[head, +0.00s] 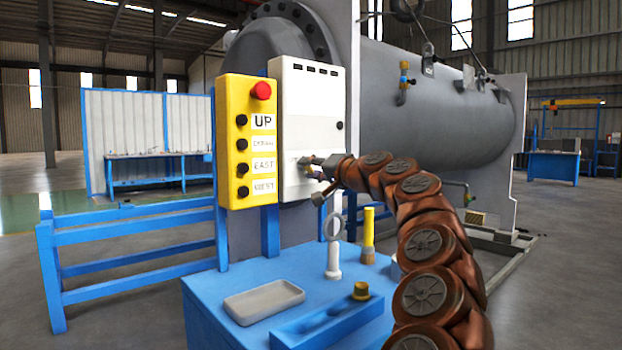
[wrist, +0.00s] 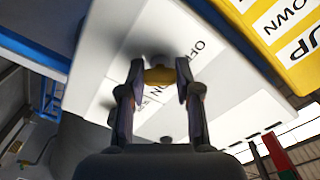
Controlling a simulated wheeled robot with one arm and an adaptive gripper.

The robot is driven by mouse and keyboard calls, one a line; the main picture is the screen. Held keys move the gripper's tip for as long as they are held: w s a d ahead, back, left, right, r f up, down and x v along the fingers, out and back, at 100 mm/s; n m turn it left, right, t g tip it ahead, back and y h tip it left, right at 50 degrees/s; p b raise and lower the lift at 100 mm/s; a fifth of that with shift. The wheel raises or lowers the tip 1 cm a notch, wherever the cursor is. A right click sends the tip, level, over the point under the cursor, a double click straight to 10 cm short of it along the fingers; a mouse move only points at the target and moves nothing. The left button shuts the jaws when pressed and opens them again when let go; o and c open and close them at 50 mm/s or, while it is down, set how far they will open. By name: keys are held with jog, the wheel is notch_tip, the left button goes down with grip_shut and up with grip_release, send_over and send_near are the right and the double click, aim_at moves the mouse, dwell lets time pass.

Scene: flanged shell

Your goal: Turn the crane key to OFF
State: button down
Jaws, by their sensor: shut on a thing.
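The crane key (wrist: 160,77) shows in the wrist view as a yellow head between my fingertips. My gripper (wrist: 159,70) is shut on it, one finger on each side. The key is at the face of a white control box (head: 310,110), which also fills much of the wrist view (wrist: 95,75). An OFF label is on the box just right of and above the key; part of another label shows below it. In the head view my gripper (head: 312,165) reaches the lower front of the box and hides the key. I cannot tell the key's exact angle.
A yellow button panel (head: 247,140) with a red button (head: 261,90) stands left of the box. Below is a blue table (head: 225,325) with a grey tray (head: 264,303), a yellow post (head: 369,232) and a white ring stand (head: 333,262). A large grey tank (head: 440,95) is behind.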

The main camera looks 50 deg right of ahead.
jog(key=shift+f+n+b, duration=0.1)
jog(key=shift+n+b, duration=0.25)
jog(key=shift+n, duration=0.25)
jog(key=c, duration=0.8)
grip_release()
jog(key=s+a, duration=0.1)
jog(key=s, duration=1.1)
jog(key=shift+a, duration=0.2)
